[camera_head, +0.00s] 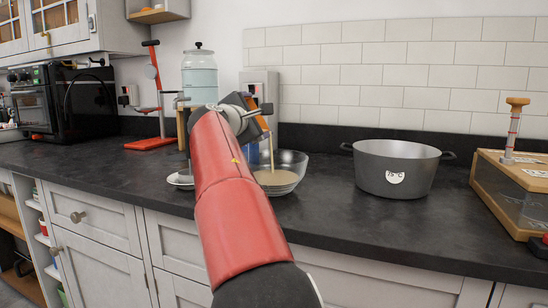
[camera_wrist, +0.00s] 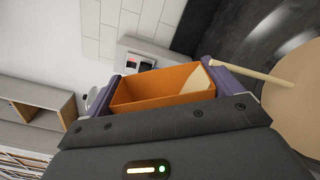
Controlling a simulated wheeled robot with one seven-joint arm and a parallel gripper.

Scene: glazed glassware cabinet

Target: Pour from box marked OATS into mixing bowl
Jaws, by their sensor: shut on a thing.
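My gripper (camera_head: 248,108) is shut on an orange box (camera_head: 264,122) and holds it tilted above the glass mixing bowl. The open-topped box (camera_wrist: 150,86) also shows in the wrist view between my purple fingers, with pale beige content at its right corner. A beige stream (camera_head: 271,150) runs from the box down into the mixing bowl (camera_head: 299,162). Beige content lies in the bottom of the bowl. In the wrist view the stream (camera_wrist: 255,73) runs right towards the beige content (camera_wrist: 298,92). No OATS marking is readable from here.
A grey pot (camera_head: 398,172) marked 75 °C stands right of the bowl on the dark counter (camera_head: 335,215). A wood-framed box (camera_head: 505,195) is at the far right. A red stand (camera_head: 151,142), a glass jar (camera_head: 200,75) and a black oven (camera_head: 62,100) are left.

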